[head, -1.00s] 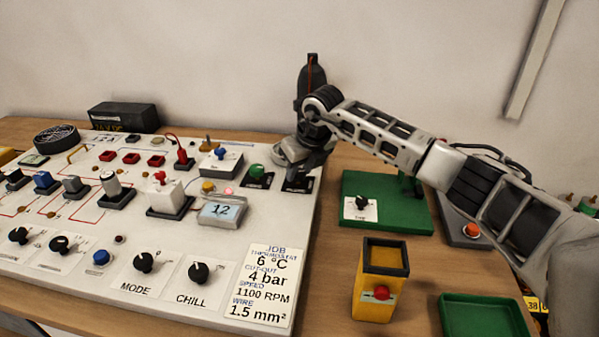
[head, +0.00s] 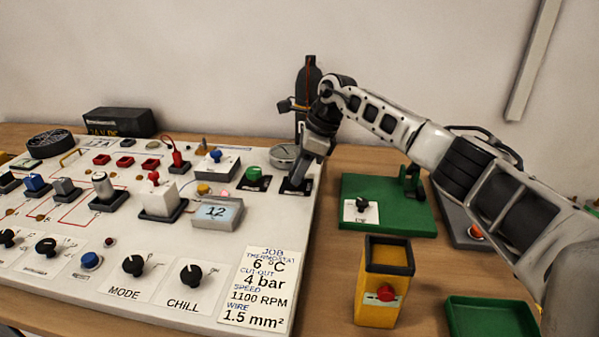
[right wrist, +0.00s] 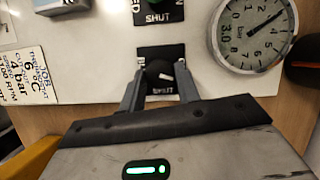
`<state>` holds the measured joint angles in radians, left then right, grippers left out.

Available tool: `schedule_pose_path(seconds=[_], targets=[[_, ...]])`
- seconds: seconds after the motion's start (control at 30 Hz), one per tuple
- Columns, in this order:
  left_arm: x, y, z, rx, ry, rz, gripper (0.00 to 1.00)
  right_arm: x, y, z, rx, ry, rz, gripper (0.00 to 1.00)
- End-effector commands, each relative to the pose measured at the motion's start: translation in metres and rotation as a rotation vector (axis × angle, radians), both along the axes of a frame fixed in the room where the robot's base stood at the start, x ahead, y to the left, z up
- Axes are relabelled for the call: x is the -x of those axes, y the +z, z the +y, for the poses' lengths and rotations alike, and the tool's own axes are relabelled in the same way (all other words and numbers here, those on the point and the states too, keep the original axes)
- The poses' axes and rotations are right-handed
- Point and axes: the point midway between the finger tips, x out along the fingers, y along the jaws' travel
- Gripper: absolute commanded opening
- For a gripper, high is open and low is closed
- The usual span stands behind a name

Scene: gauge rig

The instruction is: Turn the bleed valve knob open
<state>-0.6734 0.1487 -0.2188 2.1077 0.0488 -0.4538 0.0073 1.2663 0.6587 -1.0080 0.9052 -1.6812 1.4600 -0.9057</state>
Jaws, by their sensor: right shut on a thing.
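A small black knob (right wrist: 160,72) with a white pointer mark sits on a black plate at the right edge of the white panel. My right gripper (head: 297,184) is over that plate, pointing down. In the right wrist view my right gripper (right wrist: 160,90) has one finger on each side of the black knob and is shut on it. The plate's lettering is partly covered. A green knob (head: 252,174) stands on its own black plate just to the left; its plate reads SHUT in the right wrist view. My left gripper is out of view.
A round dial gauge (right wrist: 253,35) stands close by; it is behind my gripper in the head view (head: 284,155). The white panel (head: 215,300) carries several other knobs and switches. A yellow box (head: 375,300) and a green base (head: 400,215) stand to the right.

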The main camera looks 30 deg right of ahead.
Motion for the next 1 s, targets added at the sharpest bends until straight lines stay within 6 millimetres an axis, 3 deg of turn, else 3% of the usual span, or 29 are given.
schedule_pose_path(seconds=[0.43,1.0], targets=[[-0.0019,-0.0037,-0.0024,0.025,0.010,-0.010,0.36,-0.0032,0.0013,-0.0009,0.001,0.283,-0.005,0.10],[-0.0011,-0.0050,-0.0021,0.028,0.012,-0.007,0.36,-0.0033,0.0019,-0.0017,0.003,0.352,-0.006,0.10]])
